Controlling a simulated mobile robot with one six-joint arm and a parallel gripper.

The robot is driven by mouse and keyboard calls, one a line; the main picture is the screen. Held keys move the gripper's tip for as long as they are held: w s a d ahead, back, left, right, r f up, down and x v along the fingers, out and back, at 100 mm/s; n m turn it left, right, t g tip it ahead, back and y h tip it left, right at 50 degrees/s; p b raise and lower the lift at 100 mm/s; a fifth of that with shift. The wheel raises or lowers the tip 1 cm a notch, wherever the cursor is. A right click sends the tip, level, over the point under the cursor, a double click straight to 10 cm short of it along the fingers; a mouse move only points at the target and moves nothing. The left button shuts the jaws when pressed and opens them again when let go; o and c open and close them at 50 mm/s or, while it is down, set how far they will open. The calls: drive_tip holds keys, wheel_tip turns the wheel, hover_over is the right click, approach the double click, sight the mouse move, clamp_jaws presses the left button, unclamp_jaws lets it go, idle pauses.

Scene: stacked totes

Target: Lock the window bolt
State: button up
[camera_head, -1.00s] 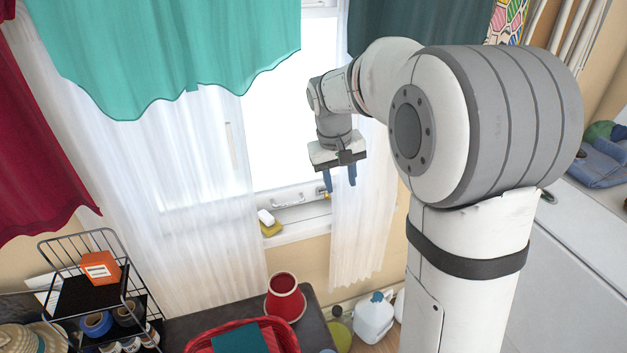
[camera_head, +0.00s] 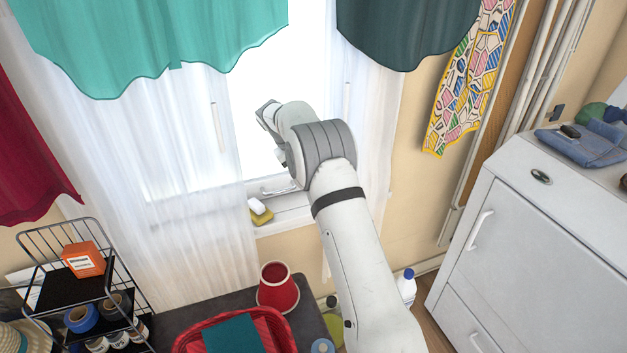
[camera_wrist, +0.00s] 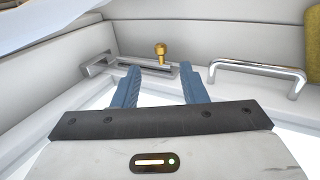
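The window bolt (camera_wrist: 143,66) shows in the wrist view as a grey metal strip low on the white window frame. Its brass knob (camera_wrist: 161,50) stands up near the right end of the strip. A metal bracket (camera_wrist: 97,64) sits at the left end. My gripper (camera_wrist: 160,70) is open, with two blue fingers spread apart and nothing between them. In the picture the knob lies just beyond and between the fingertips; I cannot tell the exact gap.
A silver handle (camera_wrist: 258,68) is right of the bolt in the wrist view. A yellow sponge (camera_head: 262,216) and a white block (camera_head: 257,205) lie on the sill. Sheer curtains (camera_head: 205,245) hang beside the window. A white cabinet (camera_head: 540,240) stands at right.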

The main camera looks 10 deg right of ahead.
drive_tip(key=x, duration=0.6)
drive_tip(key=shift+d+f, duration=0.15)
drive_tip(key=shift+f, duration=0.2)
drive_tip(key=shift+c, duration=0.6)
clamp_jaws()
